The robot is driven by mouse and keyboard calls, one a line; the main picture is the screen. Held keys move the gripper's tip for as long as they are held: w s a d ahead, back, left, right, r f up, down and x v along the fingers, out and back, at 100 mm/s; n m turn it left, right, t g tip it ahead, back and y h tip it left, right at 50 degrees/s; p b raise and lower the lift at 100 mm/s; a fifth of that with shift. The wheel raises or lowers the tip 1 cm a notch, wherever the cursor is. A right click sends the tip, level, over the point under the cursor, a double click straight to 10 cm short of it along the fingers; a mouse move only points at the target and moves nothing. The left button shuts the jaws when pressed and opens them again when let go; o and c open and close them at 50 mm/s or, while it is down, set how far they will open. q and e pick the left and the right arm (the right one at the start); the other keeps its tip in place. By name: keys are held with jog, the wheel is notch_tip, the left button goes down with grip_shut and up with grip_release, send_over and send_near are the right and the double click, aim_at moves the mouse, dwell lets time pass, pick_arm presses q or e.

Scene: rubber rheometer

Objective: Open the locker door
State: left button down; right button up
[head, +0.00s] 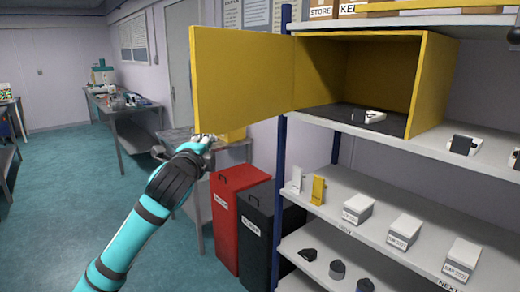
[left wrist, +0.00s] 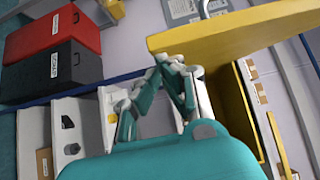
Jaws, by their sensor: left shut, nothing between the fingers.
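The yellow locker (head: 432,85) stands on the upper shelf, its front open and its dark inside showing. Its yellow door (head: 243,75) is swung wide out to the left. My left gripper (head: 207,138) is at the lower outer corner of the door, shut with nothing between its fingers. In the left wrist view the closed fingertips (left wrist: 170,62) are close to the door panel (left wrist: 245,32); whether they touch it I cannot tell. A small white and dark item (head: 369,116) lies inside the locker. My right gripper is not in view.
Below the door stand a red bin (head: 238,215) and a black bin (head: 258,235). The shelf rack's blue post (head: 281,150) rises beside them. White boxes (head: 405,230) sit on the middle shelf. A grey bench (head: 180,135) is behind my arm.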

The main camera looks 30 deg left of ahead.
pick_arm(q)
jog(key=w+a, duration=0.2)
jog(key=a, duration=0.6)
jog(key=shift+a, duration=0.35)
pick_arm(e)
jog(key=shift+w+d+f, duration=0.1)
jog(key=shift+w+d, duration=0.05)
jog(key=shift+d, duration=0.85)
pick_arm(q)
jog(key=shift+r, duration=0.15)
